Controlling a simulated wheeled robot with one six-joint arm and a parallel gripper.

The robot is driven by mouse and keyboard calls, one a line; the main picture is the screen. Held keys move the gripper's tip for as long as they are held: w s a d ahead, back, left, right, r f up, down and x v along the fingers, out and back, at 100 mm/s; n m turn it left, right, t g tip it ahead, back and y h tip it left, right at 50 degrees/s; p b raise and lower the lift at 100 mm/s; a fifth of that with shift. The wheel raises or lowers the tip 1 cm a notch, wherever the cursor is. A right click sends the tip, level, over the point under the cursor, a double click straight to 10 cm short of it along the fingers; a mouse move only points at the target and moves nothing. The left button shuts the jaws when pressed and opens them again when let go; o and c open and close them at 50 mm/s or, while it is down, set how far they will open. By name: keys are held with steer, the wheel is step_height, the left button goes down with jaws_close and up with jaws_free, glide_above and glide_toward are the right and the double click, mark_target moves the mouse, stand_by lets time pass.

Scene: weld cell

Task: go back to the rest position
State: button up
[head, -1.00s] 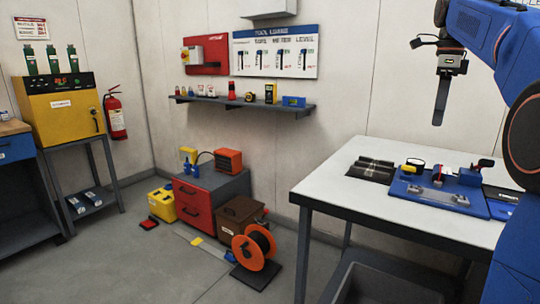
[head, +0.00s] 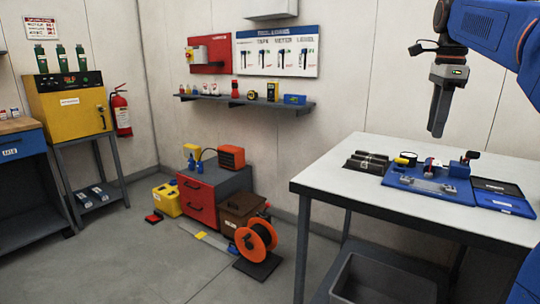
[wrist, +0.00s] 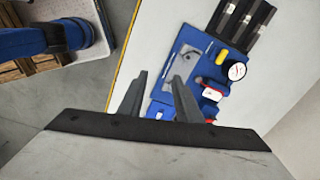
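My gripper (head: 437,132) hangs in the air above the white worktable, fingers pointing down, clear of everything on it. In the wrist view the two grey fingers of my gripper (wrist: 158,76) stand apart with nothing between them, so it is open and empty. Behind the fingertips in that view lies the blue tool board (wrist: 160,108) on the table.
The white table (head: 340,190) has a bare left part. Dark rolls (head: 367,161) and an open blue-and-black case (head: 503,196) flank the board. A grey bin (head: 385,280) stands below. An orange cable reel (head: 256,243) and a red drawer cabinet (head: 197,200) stand on the floor to the left.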

steer(key=s+a+f+n+t, duration=0.1)
steer(key=s+a+f+n, duration=0.3)
steer(key=s+f+n, duration=0.3)
steer(key=s+a+f+n+t, duration=0.1)
steer(key=s+a+f+n, duration=0.4)
steer(key=s+f, duration=0.6)
steer(key=s+a+f+n+t, duration=0.2)
steer(key=s+a+f+n, duration=0.2)
steer(key=s+f+n, duration=0.5)
step_height(320, 180, down, 6)
steer(key=shift+s+a+r+n, duration=0.15)
steer(key=shift+s+a+n, duration=0.1)
steer(key=shift+n, duration=0.15)
